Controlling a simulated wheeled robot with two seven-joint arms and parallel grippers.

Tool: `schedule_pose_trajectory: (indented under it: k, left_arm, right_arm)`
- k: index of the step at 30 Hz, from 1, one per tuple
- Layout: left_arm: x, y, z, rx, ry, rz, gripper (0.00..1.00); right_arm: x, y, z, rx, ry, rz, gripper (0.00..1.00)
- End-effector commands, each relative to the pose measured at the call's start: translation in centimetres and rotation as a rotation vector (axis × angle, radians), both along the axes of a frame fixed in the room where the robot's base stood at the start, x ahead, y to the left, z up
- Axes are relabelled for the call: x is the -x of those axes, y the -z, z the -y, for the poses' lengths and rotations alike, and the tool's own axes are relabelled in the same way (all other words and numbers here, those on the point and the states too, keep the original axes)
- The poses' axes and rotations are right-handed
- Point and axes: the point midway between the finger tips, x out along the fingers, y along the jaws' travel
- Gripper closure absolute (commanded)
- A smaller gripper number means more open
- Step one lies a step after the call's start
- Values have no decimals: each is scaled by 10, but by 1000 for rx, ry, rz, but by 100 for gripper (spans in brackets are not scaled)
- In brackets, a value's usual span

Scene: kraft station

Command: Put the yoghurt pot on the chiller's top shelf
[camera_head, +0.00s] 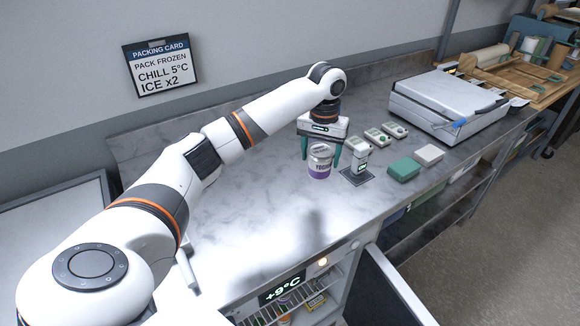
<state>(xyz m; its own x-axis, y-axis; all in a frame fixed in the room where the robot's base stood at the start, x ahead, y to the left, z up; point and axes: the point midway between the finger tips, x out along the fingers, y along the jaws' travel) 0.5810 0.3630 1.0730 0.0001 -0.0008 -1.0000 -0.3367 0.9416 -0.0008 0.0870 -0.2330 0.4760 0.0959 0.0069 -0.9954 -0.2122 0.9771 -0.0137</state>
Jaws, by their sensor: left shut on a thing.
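The yoghurt pot (320,162) is a small white pot with a purple lower band, upright at the marble bench. My left gripper (321,158) reaches down from above and is shut on the pot, with a teal finger on either side of it. I cannot tell whether the pot's base touches the bench. The chiller (342,284) is under the bench front at the bottom, with a display (283,289) reading +9°C. Its door (398,290) stands open to the right. A wire shelf with a few small items shows inside; the lower part is cut off. My right gripper is out of view.
A small device on a dark plate (357,178) stands close right of the pot. Further right are small white units (377,136), a teal block (403,169), a white block (429,154) and a large silver case (440,105). The bench front below the pot is clear.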

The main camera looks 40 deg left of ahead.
Motion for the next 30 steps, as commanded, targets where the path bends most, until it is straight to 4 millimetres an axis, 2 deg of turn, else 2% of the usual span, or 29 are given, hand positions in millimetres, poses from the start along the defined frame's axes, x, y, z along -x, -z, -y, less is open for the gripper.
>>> schedule_pose_trajectory:
  k: [1, 3, 6, 9, 12, 14, 21, 26, 30]
  left_arm:
    - [-9, -1, -19, 2, -33, 1, 60]
    - [-16, -2, -43, 2, -67, 0, 60]
    - [-22, -2, -73, 1, -107, -1, 60]
    - [-24, -1, -96, 0, -135, -1, 60]
    - [-24, 1, -110, -1, -152, -1, 60]
    - [-24, 6, -114, -1, -158, -3, 60]
    - [-23, 43, -116, -2, -159, -4, 60]
    - [-23, 58, -116, -2, -159, -3, 60]
    - [-23, 82, -116, -3, -159, -4, 60]
  right_arm:
    - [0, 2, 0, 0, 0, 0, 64]
    - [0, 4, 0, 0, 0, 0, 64]
    - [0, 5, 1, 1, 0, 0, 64]
    - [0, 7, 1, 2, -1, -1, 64]
    - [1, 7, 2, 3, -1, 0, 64]
    - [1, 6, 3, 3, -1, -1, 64]
    - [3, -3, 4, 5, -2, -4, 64]
    - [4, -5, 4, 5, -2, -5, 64]
    - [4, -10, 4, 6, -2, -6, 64]
